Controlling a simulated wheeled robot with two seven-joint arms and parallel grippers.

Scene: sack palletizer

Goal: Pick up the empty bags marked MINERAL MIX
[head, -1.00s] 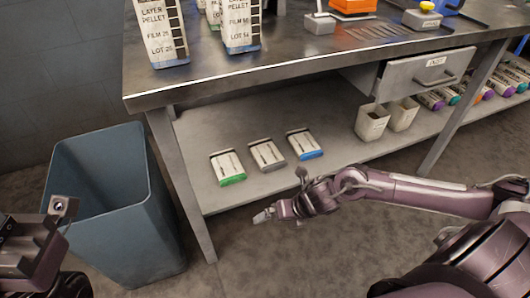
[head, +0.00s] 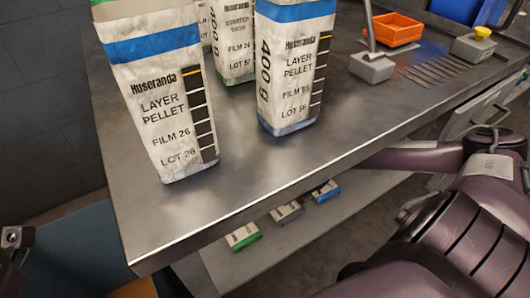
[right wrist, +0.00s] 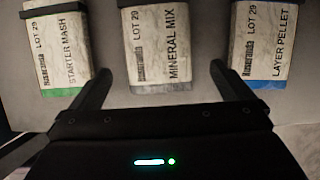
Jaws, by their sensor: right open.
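The flat MINERAL MIX bag stack (right wrist: 160,45), with a grey band, lies in the middle of the right wrist view. It also shows on the lower shelf in the head view (head: 287,212). My right gripper (right wrist: 161,68) is open, with one finger to each side of the grey-banded end. It looks empty; whether it touches the bag I cannot tell. In the head view the tabletop hides it. A sliver of what looks like my left gripper (head: 12,240) shows at the left edge; its jaws cannot be made out.
Green-banded STARTER MASH (right wrist: 64,46) and blue-banded LAYER PELLET (right wrist: 260,45) bags flank the middle one closely. The table edge (head: 290,197) overhangs the shelf (head: 300,245). Full bags (head: 160,100) stand on the table with an orange tray (head: 393,30).

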